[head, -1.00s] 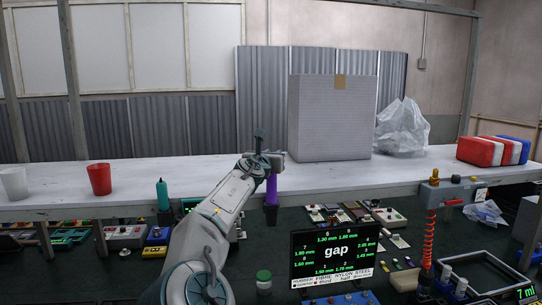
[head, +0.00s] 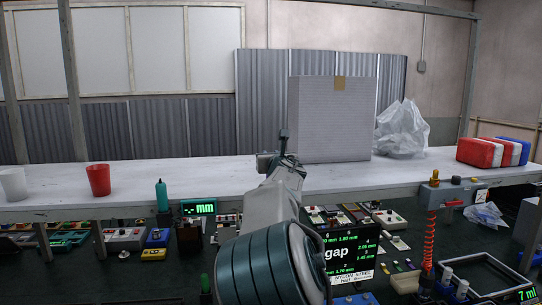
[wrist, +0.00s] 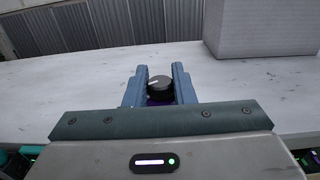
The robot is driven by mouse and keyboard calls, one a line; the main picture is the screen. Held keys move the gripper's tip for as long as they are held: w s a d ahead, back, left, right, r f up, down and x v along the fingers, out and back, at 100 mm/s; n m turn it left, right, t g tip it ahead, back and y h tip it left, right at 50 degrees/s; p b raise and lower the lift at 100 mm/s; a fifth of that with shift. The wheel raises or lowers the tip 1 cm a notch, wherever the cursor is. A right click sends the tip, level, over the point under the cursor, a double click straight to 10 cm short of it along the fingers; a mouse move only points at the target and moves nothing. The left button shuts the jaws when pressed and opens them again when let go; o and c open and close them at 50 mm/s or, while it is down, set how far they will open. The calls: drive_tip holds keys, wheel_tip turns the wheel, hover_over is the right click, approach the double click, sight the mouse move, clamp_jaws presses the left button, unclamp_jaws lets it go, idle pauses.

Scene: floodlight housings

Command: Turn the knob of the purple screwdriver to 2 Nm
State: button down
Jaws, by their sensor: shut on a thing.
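My gripper (wrist: 159,82) shows in the wrist view with its two blue fingers on either side of a black knob (wrist: 159,83), shut on it. The knob has a white pointer line that points to the left. A little of the purple screwdriver (wrist: 158,101) shows below the knob; the rest is hidden by the gripper. In the head view my gripper (head: 275,162) is at the front edge of the white bench, and my arm hides the screwdriver. No torque scale can be read.
A teal screwdriver (head: 161,195) stands upright to the left. A big grey box (head: 331,118) stands on the bench (head: 215,172) behind my gripper. A red cup (head: 98,180) is at the left. A black display (head: 352,250) reading "gap" is partly behind my arm.

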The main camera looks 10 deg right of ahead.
drive_tip(key=shift+n+y, duration=1.1)
drive_tip(key=shift+y, duration=0.6)
drive_tip(key=c, duration=1.3)
unclamp_jaws()
drive_tip(key=shift+o, duration=0.2)
drive_tip(key=b+v, duration=0.5)
drive_tip(key=v, duration=0.9)
drive_tip(key=shift+d+r+b, duration=0.15)
drive_tip(key=shift+r+b, duration=0.15)
drive_tip(key=shift+b, duration=0.05)
